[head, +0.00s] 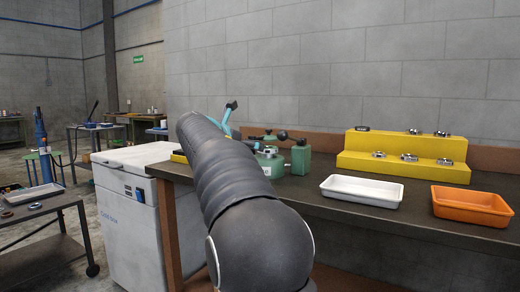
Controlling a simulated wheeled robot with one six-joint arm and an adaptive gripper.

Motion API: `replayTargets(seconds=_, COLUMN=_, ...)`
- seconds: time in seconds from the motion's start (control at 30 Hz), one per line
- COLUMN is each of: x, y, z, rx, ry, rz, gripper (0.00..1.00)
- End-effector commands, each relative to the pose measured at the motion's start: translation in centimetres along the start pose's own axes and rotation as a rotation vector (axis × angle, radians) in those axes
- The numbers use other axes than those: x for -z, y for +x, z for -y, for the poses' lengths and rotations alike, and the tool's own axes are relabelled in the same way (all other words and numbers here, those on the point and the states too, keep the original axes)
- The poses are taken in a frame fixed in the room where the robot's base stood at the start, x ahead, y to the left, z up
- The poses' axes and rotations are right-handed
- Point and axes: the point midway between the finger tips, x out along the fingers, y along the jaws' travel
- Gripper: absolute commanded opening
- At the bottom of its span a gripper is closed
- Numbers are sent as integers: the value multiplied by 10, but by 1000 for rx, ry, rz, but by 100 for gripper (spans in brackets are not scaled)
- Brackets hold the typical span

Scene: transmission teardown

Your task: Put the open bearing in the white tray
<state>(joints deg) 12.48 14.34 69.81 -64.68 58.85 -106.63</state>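The white tray (362,201) sits on the dark workbench, right of my arm, and looks empty. Several small round metal parts that look like bearings stand on the two-step yellow stand (390,170) behind it. On the lower step are a left one (379,154), a middle one (409,157) and a right one (445,162). On the upper step, two (415,131) (441,133) are small and grey. I cannot tell which is the open bearing. My arm reaches up and away to the left.
An orange tray (472,208) stands right of the white tray. A dark part (362,128) is on the upper step. Green equipment with dark handles (300,156) stands behind my arm. A white cabinet (142,208) is left of the workbench (335,225). The bench front is clear.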

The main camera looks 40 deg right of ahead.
Motion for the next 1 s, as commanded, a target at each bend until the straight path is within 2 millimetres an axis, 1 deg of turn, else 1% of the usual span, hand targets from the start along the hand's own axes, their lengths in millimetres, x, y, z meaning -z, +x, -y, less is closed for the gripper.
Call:
replayTargets(seconds=0.07, x=-5, y=7, z=-1, rx=9, ry=-28, rz=14, gripper=100)
replayTargets(seconds=0.17, x=-6, y=19, z=-2, rx=13, ry=-41, rz=18, gripper=100)
replayTargets(seconds=0.4, x=-7, y=62, z=-1, rx=13, ry=-38, rz=17, gripper=100)
replayTargets(seconds=0.5, x=-7, y=77, z=-1, rx=11, ry=-38, rz=17, gripper=100)
replayTargets(seconds=0.6, x=-7, y=86, z=-1, rx=10, ry=-37, rz=16, gripper=100)
replayTargets(seconds=0.77, x=-8, y=94, z=-1, rx=9, ry=-37, rz=17, gripper=100)
replayTargets(seconds=0.87, x=-9, y=105, z=-1, rx=11, ry=-36, rz=17, gripper=100)
replayTargets(seconds=1.0, x=-12, y=125, z=-1, rx=11, ry=-36, rz=16, gripper=100)
